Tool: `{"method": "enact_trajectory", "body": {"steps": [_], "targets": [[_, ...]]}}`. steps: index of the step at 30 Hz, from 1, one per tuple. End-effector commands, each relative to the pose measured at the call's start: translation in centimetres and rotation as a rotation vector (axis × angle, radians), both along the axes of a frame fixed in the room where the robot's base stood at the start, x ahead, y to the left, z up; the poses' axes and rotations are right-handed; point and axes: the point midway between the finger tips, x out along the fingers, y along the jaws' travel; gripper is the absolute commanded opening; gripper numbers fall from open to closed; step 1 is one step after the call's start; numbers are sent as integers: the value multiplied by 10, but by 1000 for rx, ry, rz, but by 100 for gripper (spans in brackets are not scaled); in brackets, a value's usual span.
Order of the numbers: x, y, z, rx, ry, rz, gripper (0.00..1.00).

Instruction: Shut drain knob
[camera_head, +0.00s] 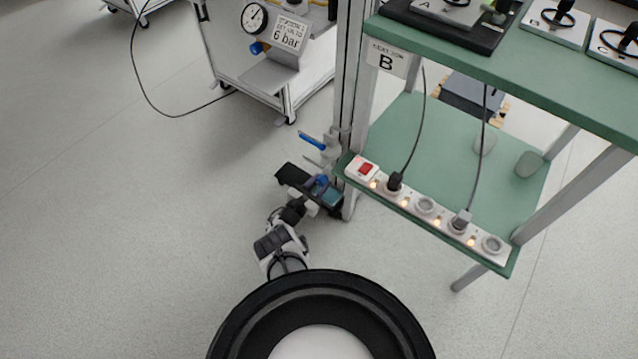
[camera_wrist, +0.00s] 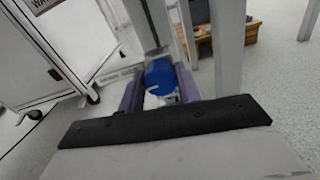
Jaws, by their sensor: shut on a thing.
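The drain knob is a blue round knob (camera_wrist: 160,76) low beside the upright post of the green bench. In the wrist view it sits between the two purple-grey fingers of my gripper (camera_wrist: 159,90), which is shut on it.
A blue lever handle (camera_head: 312,140) sticks out from the post just above my gripper. The green bench (camera_head: 470,140) with a lit power strip (camera_head: 425,205) is to the right. A white cart (camera_head: 262,70) with a gauge stands behind. The floor at left is clear.

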Motion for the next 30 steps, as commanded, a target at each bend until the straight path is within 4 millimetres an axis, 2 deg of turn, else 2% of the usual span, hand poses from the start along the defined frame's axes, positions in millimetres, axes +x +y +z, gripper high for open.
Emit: {"method": "enact_trajectory", "body": {"steps": [9, 17, 18, 23, 30], "targets": [[-1, 0, 0, 94, -67, 0, 11], [-1, 0, -1, 100, -70, 0, 11], [-1, 0, -1, 100, -70, 0, 35], [-1, 0, -1, 99, -70, 0, 56], [-1, 0, 0, 98, -70, 0, 56]]}}
